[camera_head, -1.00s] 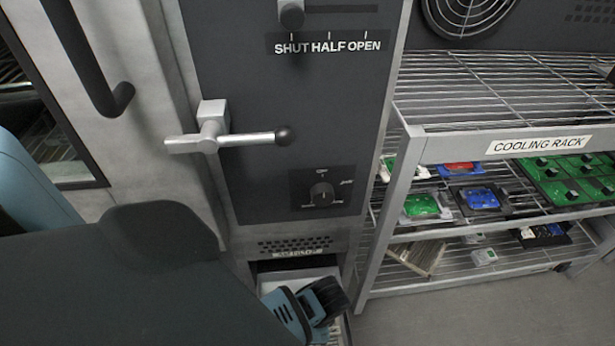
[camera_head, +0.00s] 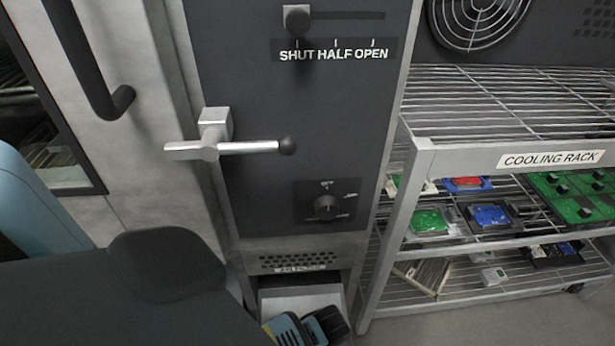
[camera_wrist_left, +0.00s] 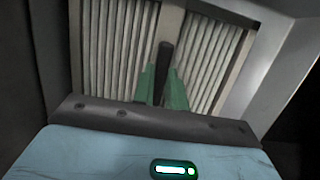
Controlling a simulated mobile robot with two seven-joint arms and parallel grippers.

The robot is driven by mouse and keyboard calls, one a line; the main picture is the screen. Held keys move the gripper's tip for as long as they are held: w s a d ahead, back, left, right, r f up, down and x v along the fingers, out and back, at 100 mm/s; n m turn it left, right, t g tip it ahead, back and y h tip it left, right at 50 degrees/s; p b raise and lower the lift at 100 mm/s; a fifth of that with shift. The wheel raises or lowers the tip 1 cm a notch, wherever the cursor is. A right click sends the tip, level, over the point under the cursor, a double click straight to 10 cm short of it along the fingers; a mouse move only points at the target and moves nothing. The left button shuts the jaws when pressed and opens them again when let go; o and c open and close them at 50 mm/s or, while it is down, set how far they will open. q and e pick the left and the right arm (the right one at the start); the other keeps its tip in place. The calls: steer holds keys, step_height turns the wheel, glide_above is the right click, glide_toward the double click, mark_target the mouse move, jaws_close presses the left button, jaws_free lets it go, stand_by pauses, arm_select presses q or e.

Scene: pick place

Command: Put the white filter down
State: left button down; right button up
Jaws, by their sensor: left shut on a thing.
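The white filter (camera_wrist_left: 115,50) fills the upper part of the left wrist view, with white pleats in a pale frame and a dark bar down its middle. My left gripper (camera_wrist_left: 163,88) has its green fingers closed on that dark bar. In the head view my left gripper's wrist (camera_head: 290,330) shows at the bottom edge, in front of a low recess in the machine. Its fingertips and the pleats are hidden there. I cannot tell whether the filter touches a surface below. My right gripper is not in view.
The recess has a pale grey surface (camera_head: 300,298) under a labelled vent (camera_head: 300,259). Above are a dial (camera_head: 326,207) and a lever handle (camera_head: 230,147). A wire cooling rack (camera_head: 415,200) with several circuit boards stands close at right. Floor is clear below it.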

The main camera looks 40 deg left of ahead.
arm_select(q)
steer(key=shift+f, duration=0.15)
steer(key=c, duration=1.4)
jaws_free()
steer(key=shift+r, duration=0.2)
steer(key=p+v, duration=0.3)
steer(key=v, duration=0.9)
steer(key=shift+p, duration=0.35)
